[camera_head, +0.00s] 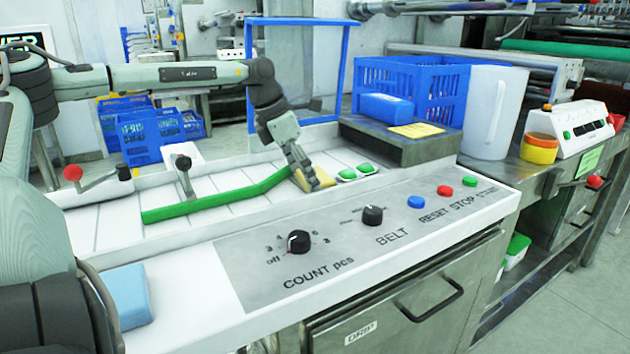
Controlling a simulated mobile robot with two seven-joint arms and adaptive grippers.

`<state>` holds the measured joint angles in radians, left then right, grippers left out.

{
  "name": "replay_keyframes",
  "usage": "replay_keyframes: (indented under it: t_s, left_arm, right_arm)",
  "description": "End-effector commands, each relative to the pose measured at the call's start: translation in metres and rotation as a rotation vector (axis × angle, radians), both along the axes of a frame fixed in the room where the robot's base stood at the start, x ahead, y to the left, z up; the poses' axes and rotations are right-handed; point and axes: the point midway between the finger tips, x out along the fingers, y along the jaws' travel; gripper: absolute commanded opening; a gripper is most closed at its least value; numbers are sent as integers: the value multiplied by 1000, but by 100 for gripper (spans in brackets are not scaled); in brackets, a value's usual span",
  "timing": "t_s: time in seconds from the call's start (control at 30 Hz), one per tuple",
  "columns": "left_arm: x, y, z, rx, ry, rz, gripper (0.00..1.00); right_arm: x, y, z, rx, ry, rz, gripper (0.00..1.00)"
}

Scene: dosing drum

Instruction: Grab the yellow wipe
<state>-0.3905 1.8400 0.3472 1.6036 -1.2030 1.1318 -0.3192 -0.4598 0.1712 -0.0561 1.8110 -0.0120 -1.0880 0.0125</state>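A yellow wipe (323,177) is on the white conveyor bed, just right of the end of the green strip. My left gripper (305,183) reaches down from above with its fingertips at the left side of this yellow piece, touching it or very close. The fingers partly cover it, and I cannot tell whether they are closed on it. A second flat yellow piece (417,130) lies on the grey box top in front of the blue crate. My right gripper is not in view.
A green strip (215,200) lies along the bed, with green oval pieces (356,172) to the right. The control panel (370,225) with knobs and buttons runs in front. A blue block (127,295) sits front left. A blue crate (415,85) and white jug (492,112) stand behind right.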

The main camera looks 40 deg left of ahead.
Motion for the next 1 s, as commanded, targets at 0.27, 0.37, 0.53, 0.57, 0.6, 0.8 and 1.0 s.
replay_keyframes:
  t_s: [0.27, 0.37, 0.53, 0.57, 0.6, 0.8, 1.0]
  left_arm:
    - [0, 0, 0, 0, 1, 0, 64]
    - [0, 0, 0, 0, 1, 0, 64]
    - [0, 0, 4, 2, 0, -1, 64]
    - [0, 0, 7, 2, -1, 0, 64]
    - [1, 0, 12, 3, -1, -1, 64]
    - [1, 0, 51, 3, -3, 1, 64]
    - [0, 0, 86, 3, -1, 0, 64]
  right_arm:
    - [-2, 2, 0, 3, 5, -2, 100]
    - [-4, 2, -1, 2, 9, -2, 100]
    - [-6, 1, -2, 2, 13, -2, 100]
    - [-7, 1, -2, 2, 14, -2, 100]
    - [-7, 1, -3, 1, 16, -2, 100]
    - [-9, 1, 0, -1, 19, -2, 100]
    - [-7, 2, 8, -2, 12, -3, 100]
